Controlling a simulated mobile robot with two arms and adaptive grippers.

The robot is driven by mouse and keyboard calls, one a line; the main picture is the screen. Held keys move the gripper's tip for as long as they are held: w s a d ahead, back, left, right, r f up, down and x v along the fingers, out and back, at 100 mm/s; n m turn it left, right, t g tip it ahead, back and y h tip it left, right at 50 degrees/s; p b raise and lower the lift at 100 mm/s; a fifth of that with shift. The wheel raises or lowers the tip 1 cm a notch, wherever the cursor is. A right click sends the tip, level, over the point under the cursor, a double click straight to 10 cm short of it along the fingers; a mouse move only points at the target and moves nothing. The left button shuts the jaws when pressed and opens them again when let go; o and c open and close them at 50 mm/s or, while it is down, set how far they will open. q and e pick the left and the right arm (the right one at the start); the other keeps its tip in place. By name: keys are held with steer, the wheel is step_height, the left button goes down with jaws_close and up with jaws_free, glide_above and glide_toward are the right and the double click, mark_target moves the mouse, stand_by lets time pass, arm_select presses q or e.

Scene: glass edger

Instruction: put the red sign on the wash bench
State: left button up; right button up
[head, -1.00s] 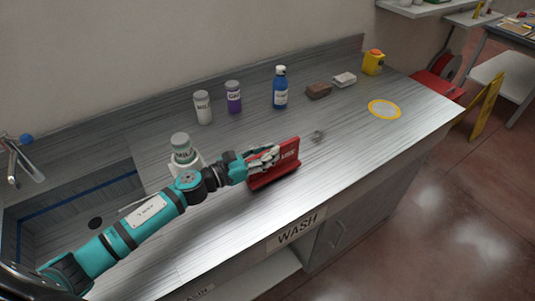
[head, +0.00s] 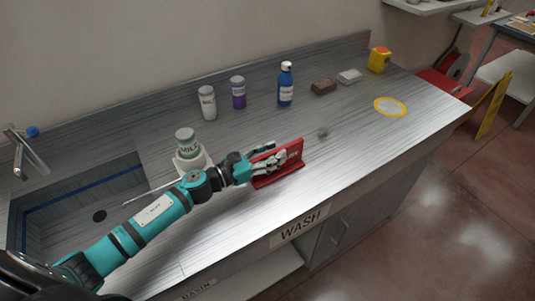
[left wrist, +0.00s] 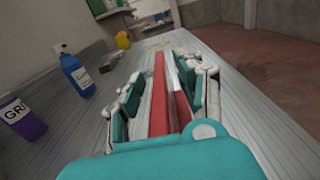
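The red sign (head: 291,163) stands on the wash bench (head: 350,140), right of the middle in the head view, with its base appearing to rest on the metal top. It also shows end-on in the left wrist view (left wrist: 158,95). My left gripper (head: 272,160) is at the sign's left end. In the left wrist view its fingers (left wrist: 163,95) are spread on both sides of the sign, with a gap visible on the left. The gripper hides part of the sign's face. My right gripper is not in view.
A green-labelled jar (head: 187,143) stands close behind my left wrist. White (head: 207,104), purple (head: 238,93) and blue (head: 286,86) bottles line the back. A yellow ring (head: 390,106) marks clear bench at right. A sink (head: 80,200) is at left.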

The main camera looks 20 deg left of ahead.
arm_select(q)
steer(key=shift+s+a+r, duration=0.1)
steer(key=b+v, duration=0.3)
steer(key=v, duration=0.7)
steer(key=shift+s+a+b, duration=0.25)
steer(key=shift+s+b, duration=0.05)
steer(key=shift+s+a, duration=0.25)
steer(key=shift+s, duration=0.15)
